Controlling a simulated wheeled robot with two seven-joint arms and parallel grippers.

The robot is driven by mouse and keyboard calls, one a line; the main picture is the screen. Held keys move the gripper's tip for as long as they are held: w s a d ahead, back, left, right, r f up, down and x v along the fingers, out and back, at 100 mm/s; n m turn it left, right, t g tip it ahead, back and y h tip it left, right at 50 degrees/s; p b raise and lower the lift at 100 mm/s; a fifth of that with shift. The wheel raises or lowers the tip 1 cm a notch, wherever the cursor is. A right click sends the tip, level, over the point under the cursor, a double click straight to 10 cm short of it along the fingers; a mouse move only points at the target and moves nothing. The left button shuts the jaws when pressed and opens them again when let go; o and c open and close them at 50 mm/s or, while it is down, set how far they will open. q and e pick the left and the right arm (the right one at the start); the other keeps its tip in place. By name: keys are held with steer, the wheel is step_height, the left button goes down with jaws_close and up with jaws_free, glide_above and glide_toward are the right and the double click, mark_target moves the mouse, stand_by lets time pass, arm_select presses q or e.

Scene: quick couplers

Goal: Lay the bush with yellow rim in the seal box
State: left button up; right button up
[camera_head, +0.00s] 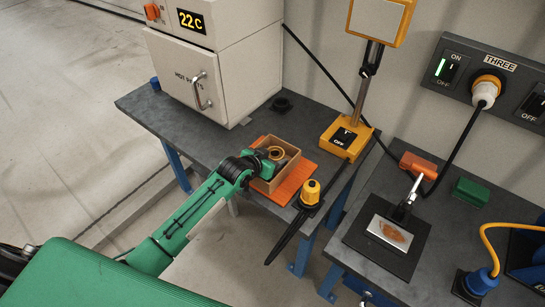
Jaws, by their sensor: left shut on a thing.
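The wooden seal box (272,184) stands on an orange mat on the grey bench. A bush with a yellow rim (277,152) shows at the tip of my left gripper (270,160), over the inside of the box. My left gripper is at the box's left part and appears shut on the bush; its fingers are small and partly hidden. I cannot tell whether the bush touches the box floor. Something greyish also shows inside the box. My right gripper is not in view.
The orange mat (297,184) lies under the box.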

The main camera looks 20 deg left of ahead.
arm_select(q)
steer(key=shift+f, duration=0.1)
steer(key=o, duration=1)
steer(key=shift+o, duration=0.2)
steer(key=shift+r, duration=0.25)
steer(key=shift+s+a, duration=0.1)
steer(key=shift+s, duration=0.2)
steer(key=b+v, duration=0.1)
steer(key=v, duration=0.9)
steer(key=shift+s+a+r, duration=0.1)
steer(key=shift+s, duration=0.15)
steer(key=shift+s+r, duration=0.25)
steer(key=shift+s, duration=0.05)
